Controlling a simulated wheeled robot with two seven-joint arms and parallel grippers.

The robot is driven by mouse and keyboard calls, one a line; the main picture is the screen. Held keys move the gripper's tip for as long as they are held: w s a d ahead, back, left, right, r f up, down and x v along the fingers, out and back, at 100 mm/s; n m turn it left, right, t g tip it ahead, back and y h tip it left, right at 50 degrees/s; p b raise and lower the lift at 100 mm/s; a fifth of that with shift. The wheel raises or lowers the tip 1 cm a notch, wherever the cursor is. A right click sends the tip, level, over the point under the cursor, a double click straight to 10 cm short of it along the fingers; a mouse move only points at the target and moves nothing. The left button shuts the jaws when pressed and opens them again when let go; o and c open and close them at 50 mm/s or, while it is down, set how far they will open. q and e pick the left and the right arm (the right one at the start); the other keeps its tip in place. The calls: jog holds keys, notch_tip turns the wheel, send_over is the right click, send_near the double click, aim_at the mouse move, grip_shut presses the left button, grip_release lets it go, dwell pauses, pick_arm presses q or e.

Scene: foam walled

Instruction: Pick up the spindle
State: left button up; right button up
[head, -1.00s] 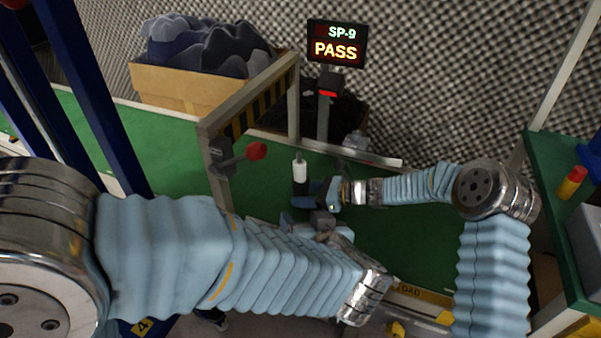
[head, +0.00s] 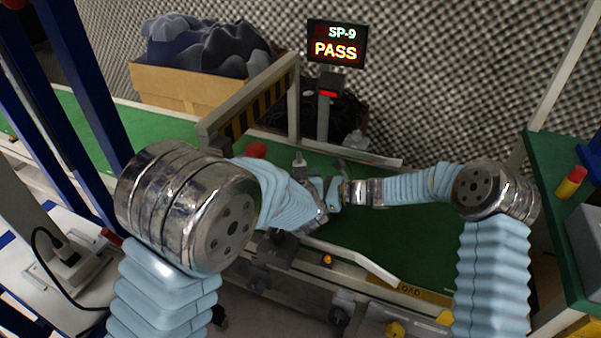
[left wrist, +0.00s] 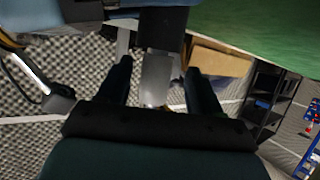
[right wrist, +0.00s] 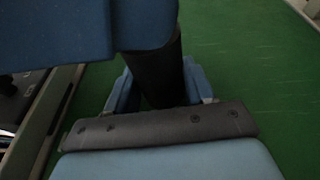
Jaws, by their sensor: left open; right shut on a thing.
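The spindle (head: 299,160) is upright at the middle of the head view. Only its pale upper tip shows; the arms hide its lower part. My right gripper (head: 333,190) is shut on the spindle's dark part, which also shows between its fingers in the right wrist view (right wrist: 158,75). My left gripper (left wrist: 158,72) is open, with one finger on each side of the spindle's pale part in the left wrist view (left wrist: 157,82). A gap shows on both sides. The left hand's blue body (right wrist: 55,35) is close above the right gripper.
A green conveyor (head: 385,235) runs below, with a striped gate frame (head: 250,105) to the left. A display (head: 336,43) reads SP-9 PASS above a scanner (head: 329,85). A cardboard box (head: 190,85) stands behind. A green side table (head: 560,190) is at right.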

pick_arm(q)
jog(key=x, duration=0.4)
jog(key=shift+w+d, duration=0.15)
jog(key=shift+d, duration=0.15)
jog(key=shift+r, duration=0.1)
jog(key=c, duration=1.1)
